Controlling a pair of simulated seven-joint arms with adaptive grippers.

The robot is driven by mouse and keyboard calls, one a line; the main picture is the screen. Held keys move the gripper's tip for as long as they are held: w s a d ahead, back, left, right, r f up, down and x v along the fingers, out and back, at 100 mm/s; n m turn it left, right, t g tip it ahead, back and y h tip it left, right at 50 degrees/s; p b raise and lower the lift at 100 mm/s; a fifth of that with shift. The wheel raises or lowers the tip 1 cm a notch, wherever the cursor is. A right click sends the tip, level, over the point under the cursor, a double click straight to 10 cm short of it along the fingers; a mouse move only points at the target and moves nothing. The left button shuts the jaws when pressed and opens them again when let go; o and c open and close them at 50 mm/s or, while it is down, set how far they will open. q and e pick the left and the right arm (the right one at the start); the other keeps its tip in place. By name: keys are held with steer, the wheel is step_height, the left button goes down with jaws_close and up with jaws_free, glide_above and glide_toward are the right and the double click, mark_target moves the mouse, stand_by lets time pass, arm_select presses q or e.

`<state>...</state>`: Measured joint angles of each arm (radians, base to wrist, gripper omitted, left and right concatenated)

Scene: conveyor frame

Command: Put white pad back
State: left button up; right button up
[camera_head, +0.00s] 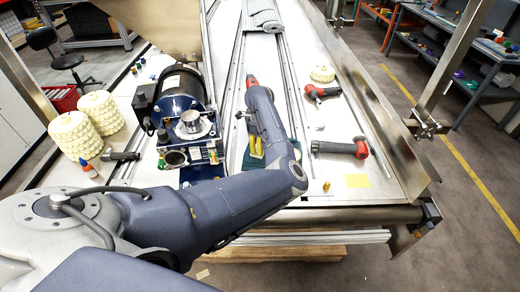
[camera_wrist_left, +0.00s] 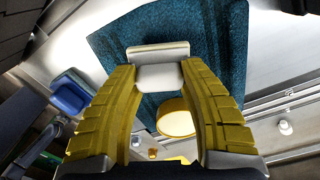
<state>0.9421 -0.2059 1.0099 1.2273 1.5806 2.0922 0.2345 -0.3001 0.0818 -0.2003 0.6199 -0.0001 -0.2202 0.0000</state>
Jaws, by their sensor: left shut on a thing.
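My left arm reaches across the conveyor frame, and its yellow-fingered gripper (camera_head: 257,147) points down near the teal mat (camera_head: 250,162). In the left wrist view the two yellow fingers (camera_wrist_left: 160,78) are shut on a small white pad (camera_wrist_left: 159,52), with its wider edge showing beyond the fingertips. The teal mat (camera_wrist_left: 225,40) lies behind and below the pad; I cannot tell whether they touch. The pad is hidden by the gripper and arm in the head view. My right gripper is not in view.
A yellow-rimmed round piece (camera_wrist_left: 175,118) sits beside the held pad. A blue machine (camera_head: 190,125) stands left of the mat. Cream ribbed stacks (camera_head: 75,136) stand further left. Red-and-black tools (camera_head: 340,148) lie to the right.

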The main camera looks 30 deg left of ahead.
arm_select(q)
steer(key=shift+f, duration=0.9)
steer(key=shift+f, duration=0.15)
steer(key=o, duration=1.1)
steer(key=shift+o, duration=0.2)
step_height(320, 180, up, 12)
steer(key=shift+a+r, duration=0.15)
steer(key=shift+r, duration=0.05)
